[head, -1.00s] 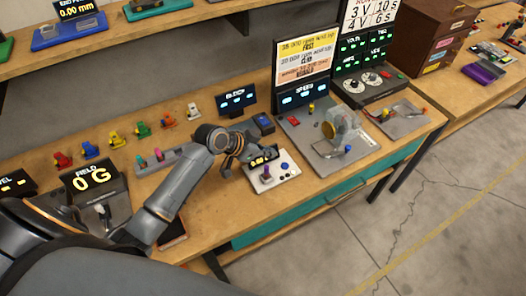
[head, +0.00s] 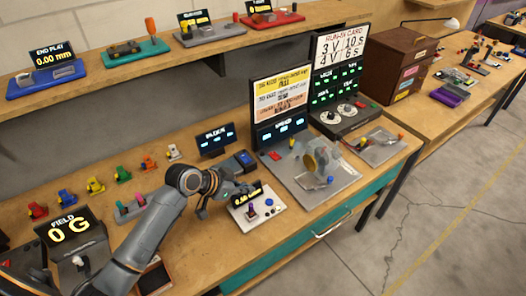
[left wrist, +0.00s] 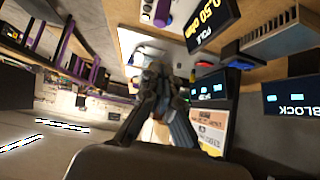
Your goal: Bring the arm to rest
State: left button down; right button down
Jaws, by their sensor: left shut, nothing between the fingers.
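My left arm (head: 150,228) reaches in from the lower left of the head view, bent over the bench. Its gripper (head: 228,190) is shut and empty, just left of a small white box (head: 258,207) with a display, a purple knob and a blue button. The dark fingers (left wrist: 156,88) also show in the left wrist view, close together with nothing between them. I cannot tell whether the gripper touches the box. My right gripper is not in view.
The wooden bench (head: 206,240) carries a row of coloured clips (head: 95,186), a field meter (head: 72,245), a blue-lit display (head: 215,139) and a grey plate (head: 305,178) with a clear disc. A shelf (head: 130,75) runs behind. Floor (head: 420,220) at right is clear.

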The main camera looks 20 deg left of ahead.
pick_arm(q)
jog(key=s+d+f+n+g+y, duration=0.1)
jog(key=s+d+f, duration=0.1)
jog(key=s, duration=0.5)
jog(key=s+d+f+n+g+y, duration=0.1)
jog(key=s+f, duration=0.2)
jog(key=s, duration=0.4)
jog(key=s+a+r+n+g+y, duration=0.2)
jog(key=s+n+y, duration=0.15)
jog(key=s, duration=1.05)
notch_tip(320, 180, down, 30)
jog(key=g+b, duration=0.1)
jog(key=b, duration=0.4)
jog(key=s+a+f+g+b, duration=0.1)
jog(key=s+a+f+b, duration=0.1)
jog(key=s+f, duration=1.5)
notch_tip(320, 180, down, 3)
jog(key=shift+s+a+f+b, duration=0.2)
jog(key=shift+s+a+b, duration=0.2)
jog(key=shift+b, duration=0.3)
